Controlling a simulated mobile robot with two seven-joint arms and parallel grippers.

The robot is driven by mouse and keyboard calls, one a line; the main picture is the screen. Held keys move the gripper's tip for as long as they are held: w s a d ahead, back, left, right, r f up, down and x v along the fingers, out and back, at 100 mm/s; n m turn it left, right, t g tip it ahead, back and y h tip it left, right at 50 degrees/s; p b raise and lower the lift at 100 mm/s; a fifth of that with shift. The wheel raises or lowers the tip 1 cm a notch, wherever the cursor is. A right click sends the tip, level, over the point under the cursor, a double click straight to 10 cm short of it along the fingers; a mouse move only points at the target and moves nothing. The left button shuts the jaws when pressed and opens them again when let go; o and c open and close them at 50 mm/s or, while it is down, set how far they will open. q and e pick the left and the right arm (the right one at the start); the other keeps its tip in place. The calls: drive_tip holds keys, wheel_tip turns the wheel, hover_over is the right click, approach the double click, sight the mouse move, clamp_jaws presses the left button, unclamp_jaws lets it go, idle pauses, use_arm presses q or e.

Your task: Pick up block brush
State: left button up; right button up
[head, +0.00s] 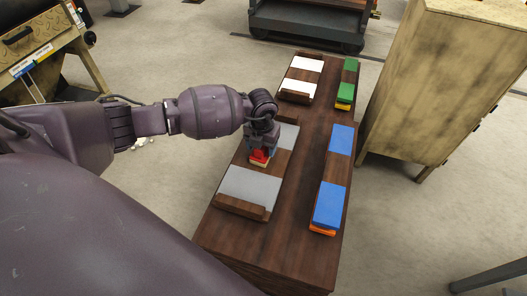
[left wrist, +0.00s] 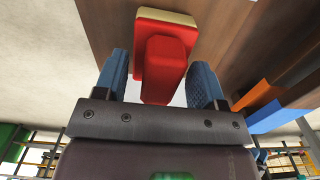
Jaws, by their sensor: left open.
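The block brush (head: 260,158) is red with a cream base and stands on the dark wooden table, between two grey slabs. My left gripper (head: 263,145) is right above it, pointing down, and hides part of it. In the left wrist view, the brush's red handle (left wrist: 162,68) lies between the two blue finger pads of the left gripper (left wrist: 159,85). The fingers are open, with a gap seen on the handle's right side; contact on the left is hard to tell. My right gripper is not in view.
The table (head: 298,185) also bears grey slabs (head: 250,187), white slabs (head: 299,87), blue slabs (head: 328,203) and green blocks (head: 346,92). A worn wooden cabinet (head: 440,85) stands to the right. A dark cart (head: 308,22) is behind. A bench (head: 35,45) is at far left.

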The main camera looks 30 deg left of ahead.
use_arm(q)
drive_tip(key=shift+r, duration=0.15)
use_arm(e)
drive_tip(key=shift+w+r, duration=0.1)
use_arm(q)
drive_tip(key=c, duration=1)
drive_tip(key=shift+c, duration=0.2)
drive_tip(key=shift+r, duration=0.55)
wheel_tip(320, 180, up, 19)
drive_tip(key=p, duration=0.4)
drive_tip(key=shift+p, duration=0.35)
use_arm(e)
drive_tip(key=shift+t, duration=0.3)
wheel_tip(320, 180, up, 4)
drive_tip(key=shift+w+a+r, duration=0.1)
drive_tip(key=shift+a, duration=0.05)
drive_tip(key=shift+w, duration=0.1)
